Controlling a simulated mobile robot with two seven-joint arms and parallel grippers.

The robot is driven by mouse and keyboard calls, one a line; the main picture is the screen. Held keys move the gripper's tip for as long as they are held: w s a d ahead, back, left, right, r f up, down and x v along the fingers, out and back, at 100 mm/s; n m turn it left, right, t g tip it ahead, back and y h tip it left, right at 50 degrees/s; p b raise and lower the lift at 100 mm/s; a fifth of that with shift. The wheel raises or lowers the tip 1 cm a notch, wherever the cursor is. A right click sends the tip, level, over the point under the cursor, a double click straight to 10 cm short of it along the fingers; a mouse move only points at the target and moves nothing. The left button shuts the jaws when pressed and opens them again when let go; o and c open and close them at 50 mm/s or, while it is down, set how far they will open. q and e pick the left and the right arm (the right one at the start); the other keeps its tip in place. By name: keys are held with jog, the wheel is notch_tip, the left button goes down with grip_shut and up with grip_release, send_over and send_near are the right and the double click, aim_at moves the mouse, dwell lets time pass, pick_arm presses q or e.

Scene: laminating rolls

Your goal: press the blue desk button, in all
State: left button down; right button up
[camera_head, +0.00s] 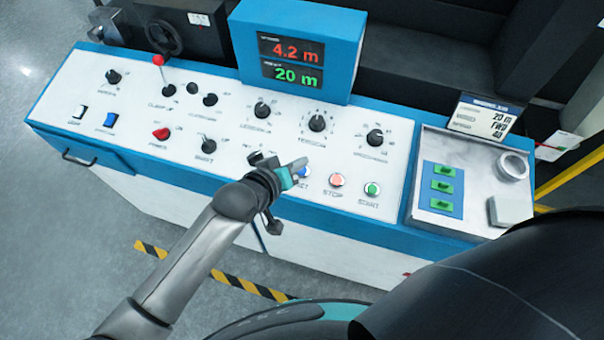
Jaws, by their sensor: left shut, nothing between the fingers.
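My left gripper (294,171) is shut and empty. My right gripper is not in view.
A blue display box (297,20) reads 4.2 m and 20 m. A metal tray (421,150) on the right holds green pieces and a white roll.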

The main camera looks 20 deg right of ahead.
pick_arm(q)
jog(key=shift+w+d+f+b, duration=0.15)
jog(key=shift+f+b, duration=0.2)
jog(key=shift+f, duration=0.35)
jog(key=shift+w+f+b, duration=0.1)
jog(key=shift+f+b, duration=0.25)
jog(key=shift+f, duration=0.3)
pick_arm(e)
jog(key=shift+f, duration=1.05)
pick_arm(q)
jog(key=shift+f, duration=0.1)
jog(key=shift+f, duration=0.3)
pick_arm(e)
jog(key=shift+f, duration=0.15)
pick_arm(q)
jog(key=shift+w+d+f+b, duration=0.1)
jog(key=shift+f+b, duration=0.3)
jog(key=shift+b, duration=0.05)
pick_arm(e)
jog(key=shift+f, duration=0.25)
pick_arm(q)
jog(key=shift+r, duration=0.1)
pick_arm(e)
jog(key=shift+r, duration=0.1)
pick_arm(q)
jog(key=shift+r+p, duration=0.7)
jog(key=shift+p, duration=0.35)
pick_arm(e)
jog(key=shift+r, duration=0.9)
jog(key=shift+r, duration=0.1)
